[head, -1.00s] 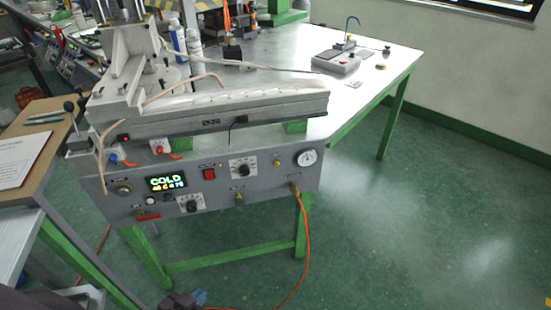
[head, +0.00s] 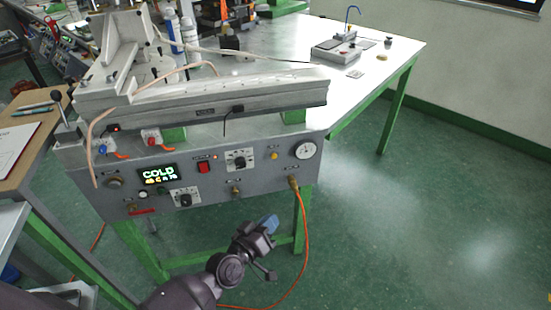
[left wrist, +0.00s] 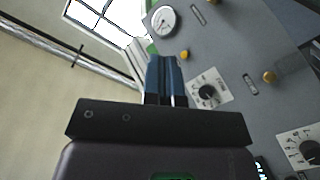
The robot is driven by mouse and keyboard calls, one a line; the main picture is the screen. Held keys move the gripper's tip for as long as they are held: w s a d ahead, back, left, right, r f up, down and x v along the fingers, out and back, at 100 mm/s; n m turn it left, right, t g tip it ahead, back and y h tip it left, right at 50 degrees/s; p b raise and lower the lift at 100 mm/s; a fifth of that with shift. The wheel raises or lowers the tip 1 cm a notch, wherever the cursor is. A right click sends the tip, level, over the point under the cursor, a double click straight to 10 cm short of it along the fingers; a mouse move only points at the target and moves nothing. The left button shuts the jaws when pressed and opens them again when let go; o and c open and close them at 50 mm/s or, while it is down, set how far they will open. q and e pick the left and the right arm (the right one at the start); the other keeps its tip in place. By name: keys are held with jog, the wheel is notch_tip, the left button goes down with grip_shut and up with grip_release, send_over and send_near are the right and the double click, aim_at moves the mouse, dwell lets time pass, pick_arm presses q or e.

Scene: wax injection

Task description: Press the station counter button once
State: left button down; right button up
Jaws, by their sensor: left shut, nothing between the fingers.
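The grey station control panel (head: 215,185) faces me on the front of the wax bench. It carries a yellow button (head: 274,156), a white button (head: 143,195) and a red switch (head: 203,167); I cannot tell for certain which one is the counter button. The yellow button (left wrist: 184,55) also shows in the left wrist view, just right of the fingertips. My left gripper (head: 268,222) is shut and empty, below the panel's lower edge in the head view. Its blue fingers (left wrist: 165,62) are together in the wrist view, apart from the button. My right gripper is out of view.
The panel also holds a lit display (head: 159,175), dials (head: 239,160) and a pressure gauge (head: 305,150). An orange hose (head: 306,235) hangs from the panel close to my left gripper. Green bench legs (head: 300,225) stand below. The floor at right is clear.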

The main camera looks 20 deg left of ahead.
aim_at(274, 156)
pick_arm(q)
jog(key=w+r+n+t+y, duration=0.1)
jog(key=w+n, duration=0.3)
jog(key=w, duration=0.6)
jog(key=shift+d+r+t+b, duration=0.3)
jog(key=shift+d+r+b, duration=0.15)
jog(key=shift+r, duration=0.25)
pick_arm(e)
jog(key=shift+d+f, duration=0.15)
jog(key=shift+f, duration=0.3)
pick_arm(q)
jog(key=shift+w+a, duration=0.1)
jog(key=w+a+b, duration=0.3)
jog(key=w+a, duration=0.2)
jog(key=w, duration=0.2)
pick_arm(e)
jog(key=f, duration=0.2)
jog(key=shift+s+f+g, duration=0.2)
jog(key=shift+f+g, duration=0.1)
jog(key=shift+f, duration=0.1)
